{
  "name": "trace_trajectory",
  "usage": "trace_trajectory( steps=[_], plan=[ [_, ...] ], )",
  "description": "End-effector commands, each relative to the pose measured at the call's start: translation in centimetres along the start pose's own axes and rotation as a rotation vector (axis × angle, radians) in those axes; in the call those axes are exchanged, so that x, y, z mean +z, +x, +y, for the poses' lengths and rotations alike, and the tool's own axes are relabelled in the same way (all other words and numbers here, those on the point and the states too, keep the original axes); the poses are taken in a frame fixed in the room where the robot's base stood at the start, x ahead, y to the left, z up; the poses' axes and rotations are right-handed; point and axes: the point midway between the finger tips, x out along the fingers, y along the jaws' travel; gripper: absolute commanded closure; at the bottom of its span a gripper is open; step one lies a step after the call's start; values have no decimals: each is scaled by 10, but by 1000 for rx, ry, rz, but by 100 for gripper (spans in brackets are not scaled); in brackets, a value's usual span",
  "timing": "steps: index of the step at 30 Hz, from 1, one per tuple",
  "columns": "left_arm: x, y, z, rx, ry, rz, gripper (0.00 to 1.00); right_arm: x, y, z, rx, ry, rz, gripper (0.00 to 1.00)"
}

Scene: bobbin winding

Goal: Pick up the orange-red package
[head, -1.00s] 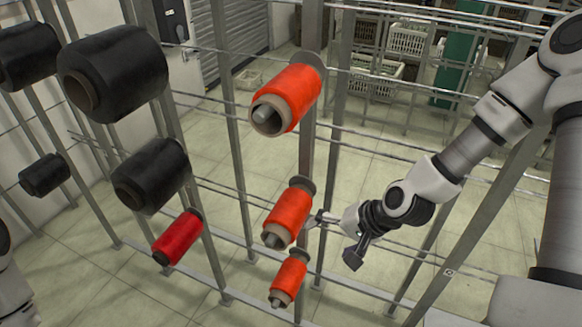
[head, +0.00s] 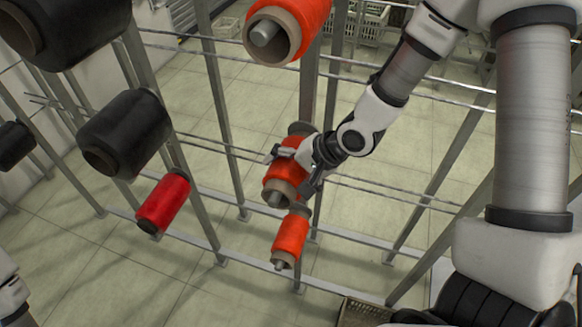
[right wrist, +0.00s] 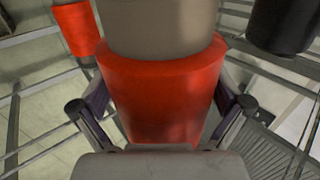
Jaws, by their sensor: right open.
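An orange-red package (head: 281,178), a yarn bobbin with a grey-brown core, sits on a rack peg in the middle of the head view. My right gripper (head: 293,170) is at this package, its open fingers on either side of it. In the right wrist view the package (right wrist: 165,85) fills the middle, between the two fingers of the right gripper (right wrist: 163,112). The fingers look apart from its sides. My left gripper is not in view; only a bit of my left arm shows at the left edge.
A larger orange-red bobbin (head: 290,28) hangs above and a smaller one (head: 291,238) hangs close below. A red bobbin (head: 164,203) and black bobbins (head: 128,130) hang to the left. Metal rack bars (head: 218,110) run around them. A crate (head: 362,312) stands at the bottom.

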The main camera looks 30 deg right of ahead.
Motion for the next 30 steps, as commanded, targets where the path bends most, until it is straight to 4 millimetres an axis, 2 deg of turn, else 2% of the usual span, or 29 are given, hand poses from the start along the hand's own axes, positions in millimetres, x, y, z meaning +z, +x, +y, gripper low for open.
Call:
trace_trajectory(
  steps=[5, 8, 9, 10, 30],
  plan=[
    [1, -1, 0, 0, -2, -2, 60, 0, -1, -1, -2, 0, 0, 0],
    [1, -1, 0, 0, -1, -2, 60, 0, -1, -1, -2, 1, 0, 32],
    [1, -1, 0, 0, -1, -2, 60, 0, -1, -1, -2, 1, 0, 46],
    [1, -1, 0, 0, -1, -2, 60, 0, -1, -1, -2, 1, 0, 55],
    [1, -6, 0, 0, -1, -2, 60, 0, -4, -3, -2, 2, 1, 56]
  ],
)
